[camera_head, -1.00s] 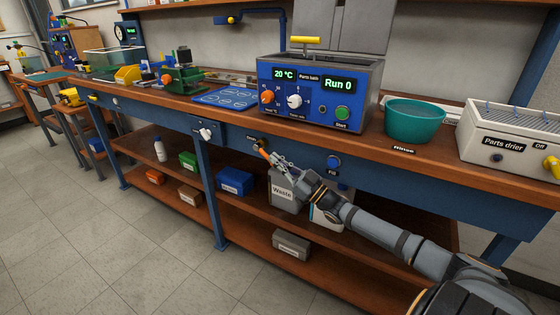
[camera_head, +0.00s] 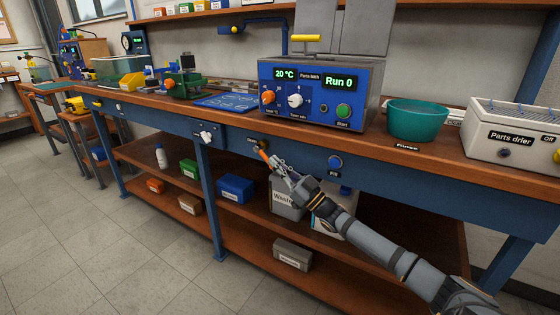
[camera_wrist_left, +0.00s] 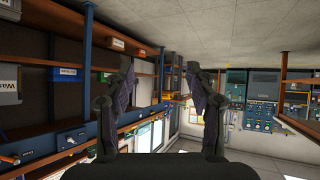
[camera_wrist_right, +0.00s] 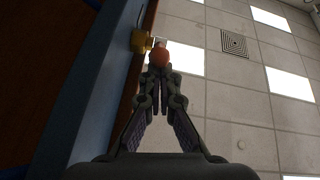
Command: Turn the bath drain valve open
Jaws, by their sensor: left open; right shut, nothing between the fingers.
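The bath drain valve is on the blue front rail, by a small dark label. Its orange handle (camera_head: 263,155) slants down to the right in the head view. In the right wrist view the handle shows end-on as an orange knob (camera_wrist_right: 160,57) beside a yellow valve body (camera_wrist_right: 142,41). My right gripper (camera_head: 275,164) is shut and empty, its fingertips right at the handle's lower end. Whether they touch it I cannot tell. My left gripper (camera_wrist_left: 160,72) is open and empty, away from the valve; it is not in the head view.
The parts bath (camera_head: 315,92) stands on the bench above the valve, with a teal rinse bowl (camera_head: 416,122) and a parts drier (camera_head: 505,143) to its right. A blue Fill button (camera_head: 335,162) is right of the valve. A grey waste container (camera_head: 288,197) stands below.

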